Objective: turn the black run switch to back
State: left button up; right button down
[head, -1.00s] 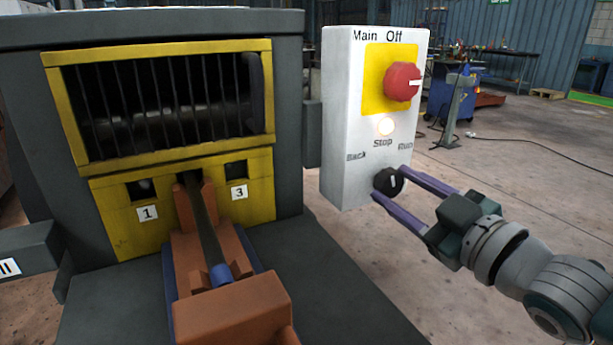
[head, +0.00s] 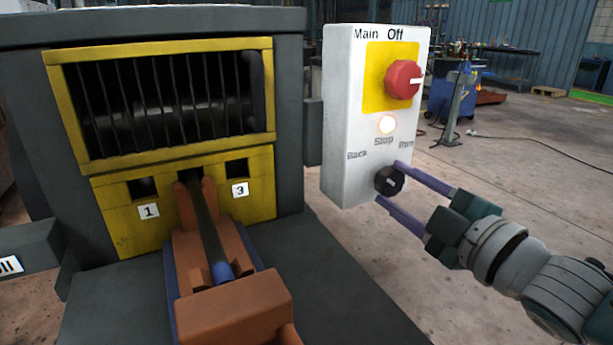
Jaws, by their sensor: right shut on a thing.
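The black run switch (head: 389,180) is a round knob low on the front of the white control box (head: 348,120). The labels Back, Stop and Run are printed around it, with Back at its upper left. Its white mark is slanted, but its exact direction is hard to read. My right gripper (head: 389,181) comes in from the right, with one purple finger above and one below the knob, and is shut on it. My left gripper is not in view.
A red knob (head: 403,80) sits on a yellow plate below Main and Off. A lamp (head: 387,125) glows below it. The grey machine (head: 290,60) with a barred yellow frame stands at left, an orange part (head: 235,308) before it.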

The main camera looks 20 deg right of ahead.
dwell(0.3)
jog(key=shift+c, duration=1.3)
grip_release()
jog(key=shift+s, duration=0.15)
jog(key=s+p, duration=0.1)
jog(key=s, duration=0.8)
jog(key=shift+s+d, duration=0.35)
jog(key=shift+d, duration=0.05)
